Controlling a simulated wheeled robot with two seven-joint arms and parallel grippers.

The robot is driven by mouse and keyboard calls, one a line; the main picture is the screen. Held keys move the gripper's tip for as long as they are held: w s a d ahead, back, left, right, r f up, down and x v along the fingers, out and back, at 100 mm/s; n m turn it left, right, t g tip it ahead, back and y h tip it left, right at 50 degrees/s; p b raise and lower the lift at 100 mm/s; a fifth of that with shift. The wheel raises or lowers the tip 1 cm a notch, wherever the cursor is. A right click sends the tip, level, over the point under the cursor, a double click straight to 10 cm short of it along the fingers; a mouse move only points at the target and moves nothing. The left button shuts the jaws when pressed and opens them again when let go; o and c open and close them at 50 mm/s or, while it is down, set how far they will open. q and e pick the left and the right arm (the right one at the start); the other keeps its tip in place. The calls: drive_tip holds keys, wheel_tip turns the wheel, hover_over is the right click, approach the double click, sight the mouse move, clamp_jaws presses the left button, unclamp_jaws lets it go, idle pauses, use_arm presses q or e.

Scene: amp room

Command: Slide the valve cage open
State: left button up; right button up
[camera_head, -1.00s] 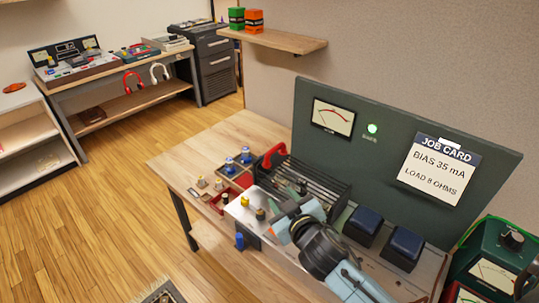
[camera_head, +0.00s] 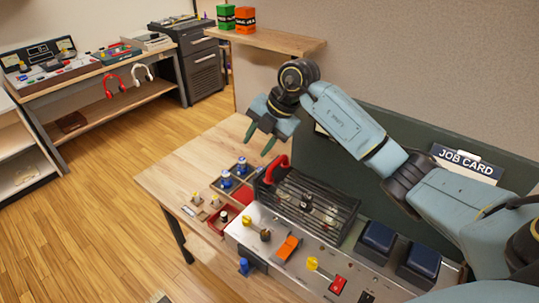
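The valve cage (camera_head: 330,197) is a dark barred cover on top of the metal amp chassis (camera_head: 300,262). Its red handle (camera_head: 277,167) stands at its left end. Pale valves (camera_head: 307,201) show dimly through the bars. My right gripper (camera_head: 259,142) is open and empty, its fingers pointing down, above and slightly left of the red handle and apart from it. My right arm reaches in from the right, across the back panel. My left gripper is not in view.
Two dark blue blocks (camera_head: 377,240) stand right of the cage. The chassis front carries an orange lever (camera_head: 288,248), yellow knobs and a red switch (camera_head: 338,284). A tray with blue-topped parts (camera_head: 226,178) lies left. The bench's back left (camera_head: 200,155) is clear.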

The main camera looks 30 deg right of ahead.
sight(274, 164)
drive_tip(key=d+r+m+g+h, duration=0.1)
drive_tip(key=d+r+m+h, duration=0.1)
drive_tip(key=d+h, duration=0.35)
drive_tip(key=shift+y, duration=0.95)
drive_tip(key=x, duration=0.4)
drive_tip(key=d+x, duration=0.1)
drive_tip(key=x, duration=0.8)
drive_tip(key=shift+d+f, duration=0.2)
drive_tip(key=shift+d, duration=0.1)
clamp_jaws()
